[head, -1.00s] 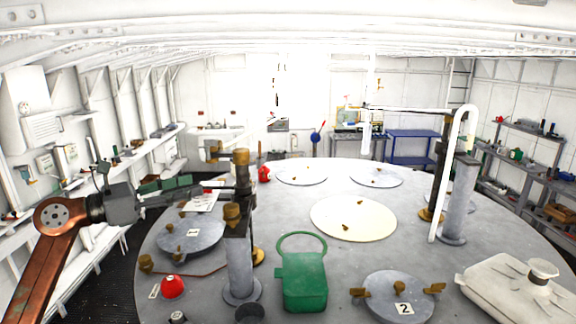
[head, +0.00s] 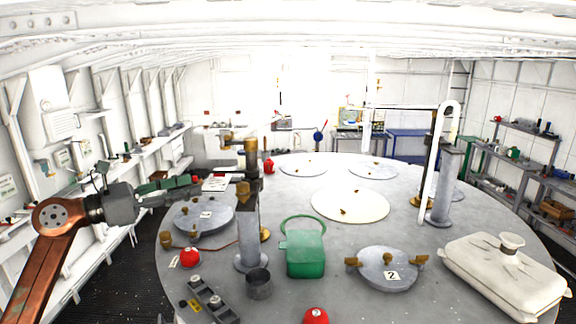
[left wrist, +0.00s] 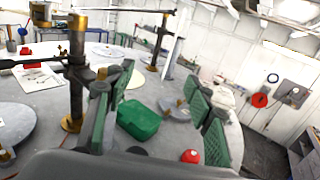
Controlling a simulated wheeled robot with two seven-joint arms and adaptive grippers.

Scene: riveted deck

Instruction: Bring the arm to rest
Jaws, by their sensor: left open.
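My left arm comes in from the left in the head view, copper-coloured with a dark grey wrist. My left gripper (head: 184,186), with green-padded fingers, points right over the left side of the round grey table (head: 330,230). It is open and empty, close to the grey and brass post (head: 248,215). In the left wrist view the two green fingers (left wrist: 160,105) stand apart, with a green can (left wrist: 139,119) beyond them on the table. My right gripper is not in view.
The table holds the green can (head: 305,250), a lid marked 2 (head: 386,268), a white case (head: 505,275), red knobs (head: 190,257) and a grey pot (head: 259,283). Shelves (head: 530,160) line the right wall. Dark floor shows at the lower left.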

